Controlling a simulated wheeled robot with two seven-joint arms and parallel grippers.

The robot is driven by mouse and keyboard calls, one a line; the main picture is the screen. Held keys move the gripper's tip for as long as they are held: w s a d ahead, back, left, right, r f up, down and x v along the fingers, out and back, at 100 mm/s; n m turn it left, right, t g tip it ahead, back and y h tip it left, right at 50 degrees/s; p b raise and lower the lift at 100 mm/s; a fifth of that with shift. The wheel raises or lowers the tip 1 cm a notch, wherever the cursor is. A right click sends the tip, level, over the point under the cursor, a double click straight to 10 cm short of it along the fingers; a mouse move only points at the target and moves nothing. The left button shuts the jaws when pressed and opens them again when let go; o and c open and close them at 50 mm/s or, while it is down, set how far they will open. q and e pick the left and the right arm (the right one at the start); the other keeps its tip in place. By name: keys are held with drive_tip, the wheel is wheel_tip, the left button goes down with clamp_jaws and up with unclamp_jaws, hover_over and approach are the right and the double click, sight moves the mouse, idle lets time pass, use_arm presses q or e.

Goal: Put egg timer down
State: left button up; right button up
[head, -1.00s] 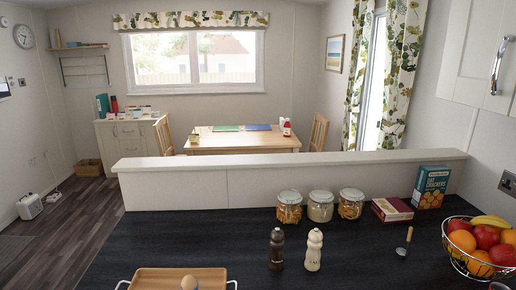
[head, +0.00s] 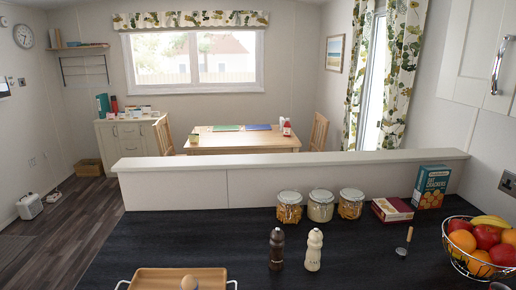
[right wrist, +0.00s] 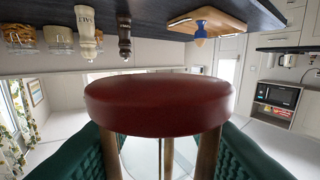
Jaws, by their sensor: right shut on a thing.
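The egg timer (right wrist: 158,100) is large in the right wrist view, with a round dark-red end cap nearest the camera. Wooden posts and clear glass show behind the cap, while its far end is hidden. My right gripper (right wrist: 160,150) has a green ribbed finger on each side of the timer and is shut on it. That view is upside down, with the dark worktop along its top, and the timer appears apart from the worktop. Neither gripper nor the timer shows in the head view.
On the dark worktop (head: 160,240) stand a dark pepper mill (head: 276,250), a white salt mill (head: 313,250), several jars (head: 320,206), boxes (head: 392,209) and a fruit bowl (head: 480,267). A wooden tray (head: 160,274) sits at the front edge. The worktop left of the mills is clear.

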drive_tip(key=shift+f+m+h, duration=0.15)
drive_tip(key=shift+m+h, duration=0.15)
drive_tip(key=shift+h, duration=0.2)
drive_tip(key=shift+s+d+f+m+t+h, duration=0.25)
drive_tip(key=shift+s+f+m+t+h, duration=0.15)
drive_tip(key=shift+f+m+t+h, duration=0.3)
wheel_tip(320, 180, down, 3)
drive_tip(key=m+t+h, duration=0.1)
drive_tip(key=m+h, duration=0.1)
drive_tip(key=h, duration=0.2)
drive_tip(key=m+t+h, duration=0.1)
drive_tip(key=m+h, duration=0.2)
drive_tip(key=h, duration=0.1)
drive_tip(key=shift+s+a+r+h, duration=0.15)
drive_tip(key=shift+h, duration=0.15)
